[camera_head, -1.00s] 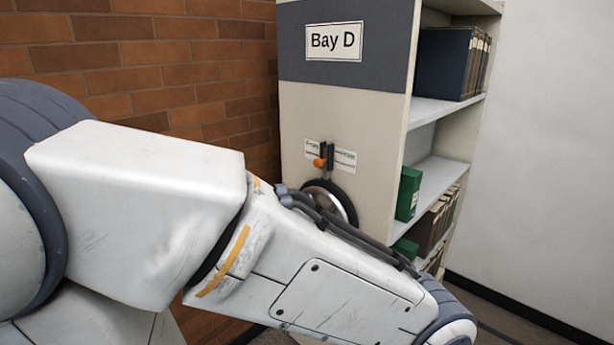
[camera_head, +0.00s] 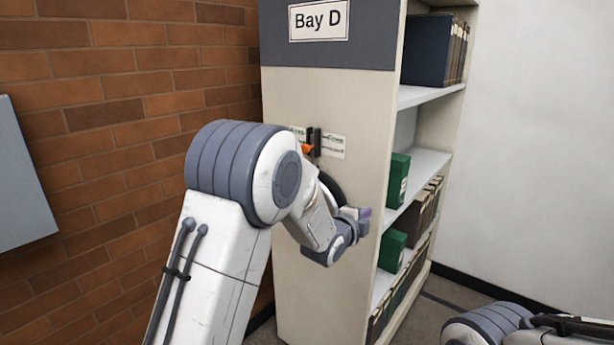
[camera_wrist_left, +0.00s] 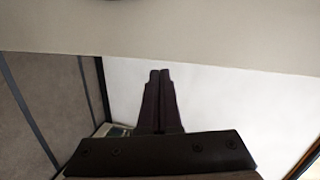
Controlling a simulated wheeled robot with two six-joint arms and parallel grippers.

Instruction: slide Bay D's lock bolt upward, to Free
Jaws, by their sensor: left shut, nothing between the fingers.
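Bay D's lock bolt has an orange knob (camera_head: 306,149) beside short dark upright guides (camera_head: 316,141) on the beige end panel (camera_head: 350,105). The knob sits low on the guides, partly behind my arm. Small labels (camera_head: 333,145) flank it, too small to read. My left gripper (camera_head: 364,213) is below and right of the bolt, in front of the panel near its right edge, apart from the knob. In the left wrist view its dark fingers (camera_wrist_left: 160,74) are together with nothing between them. My right gripper is out of view.
A dark handwheel (camera_head: 332,188) below the bolt is mostly hidden by my left arm. Open shelves with green boxes (camera_head: 398,180) and dark binders (camera_head: 428,48) are on the right. A brick wall (camera_head: 110,110) stands left.

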